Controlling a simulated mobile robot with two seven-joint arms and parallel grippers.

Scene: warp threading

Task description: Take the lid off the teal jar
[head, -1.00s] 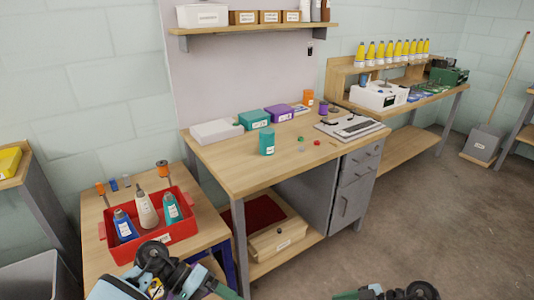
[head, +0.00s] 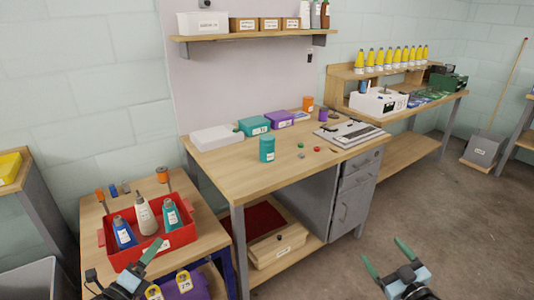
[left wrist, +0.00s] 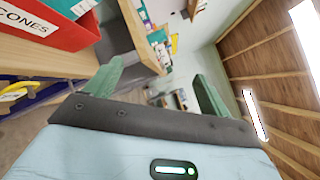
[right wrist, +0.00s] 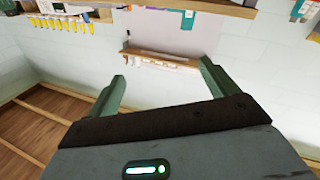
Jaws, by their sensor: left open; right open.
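The teal jar (head: 267,149) stands upright near the front left of the wooden workbench (head: 240,177), its lid on top in the same teal colour. A pale label is on its side. My left gripper (head: 122,270) is open and empty, low in front of the red bin and well apart from the jar. In the left wrist view its fingers (left wrist: 155,85) are spread with nothing between them. My right gripper (head: 388,262) is open and empty over the floor in front of the bench, also far from the jar. Its spread fingers show in the right wrist view (right wrist: 160,85).
Behind the jar stand a white box (head: 216,138), a teal box (head: 253,126) and a purple box (head: 279,119). Small coloured pieces (head: 301,150) and a grey board (head: 350,135) lie to its right. A red bin (head: 178,240) with cones stands on the lower left table.

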